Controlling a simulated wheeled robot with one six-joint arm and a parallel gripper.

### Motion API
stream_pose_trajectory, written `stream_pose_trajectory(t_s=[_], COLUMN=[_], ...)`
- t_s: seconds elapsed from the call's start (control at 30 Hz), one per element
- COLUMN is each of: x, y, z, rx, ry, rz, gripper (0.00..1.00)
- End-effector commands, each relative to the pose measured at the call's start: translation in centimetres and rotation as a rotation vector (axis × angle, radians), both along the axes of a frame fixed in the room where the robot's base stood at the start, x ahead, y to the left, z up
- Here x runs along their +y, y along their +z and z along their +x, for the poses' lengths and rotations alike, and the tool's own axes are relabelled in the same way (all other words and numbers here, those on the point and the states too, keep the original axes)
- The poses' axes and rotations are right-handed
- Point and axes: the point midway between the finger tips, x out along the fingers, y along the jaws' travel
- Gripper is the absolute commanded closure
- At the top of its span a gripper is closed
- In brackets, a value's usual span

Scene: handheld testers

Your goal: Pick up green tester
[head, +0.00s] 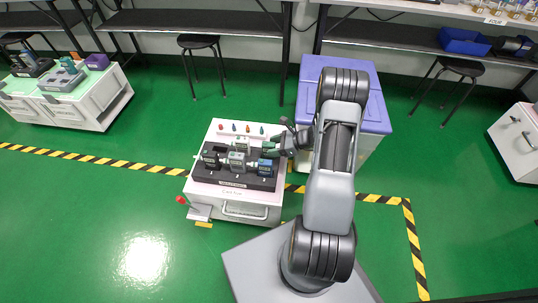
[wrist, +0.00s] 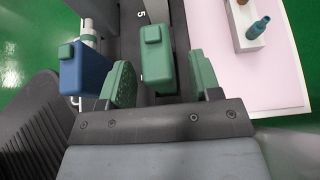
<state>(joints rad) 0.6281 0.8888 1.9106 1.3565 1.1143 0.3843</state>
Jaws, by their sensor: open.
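The green tester (wrist: 160,65) stands upright in the wrist view, between the two green finger pads of my gripper (wrist: 158,82). My gripper is open, with one pad on each side of the tester and a visible gap to each. In the head view my gripper (head: 277,148) is at the right side of the dark tester holder (head: 233,183) on the cart. There I cannot clearly separate the green tester from the green pads. A blue tester (wrist: 88,70) stands just outside the left pad, close to it; it also shows in the head view (head: 265,167).
A rack of small coloured pegs (head: 240,130) lies along the cart's back edge; a teal peg (wrist: 258,28) shows in the wrist view. A purple-topped cabinet (head: 374,115) stands behind my arm.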

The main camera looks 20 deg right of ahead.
Motion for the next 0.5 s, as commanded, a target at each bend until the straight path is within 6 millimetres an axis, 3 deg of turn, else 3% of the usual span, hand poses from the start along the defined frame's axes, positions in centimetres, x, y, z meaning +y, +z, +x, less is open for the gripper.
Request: stream_pose_trajectory(t_s=[0.2,0.5], x=[1.7,1.9], y=[-1.2,-1.2], z=[1.1,1.2], rx=[-0.001,-0.001], ry=[0.0,0.0], rz=[0.0,-0.002], gripper=[0.43,0.43])
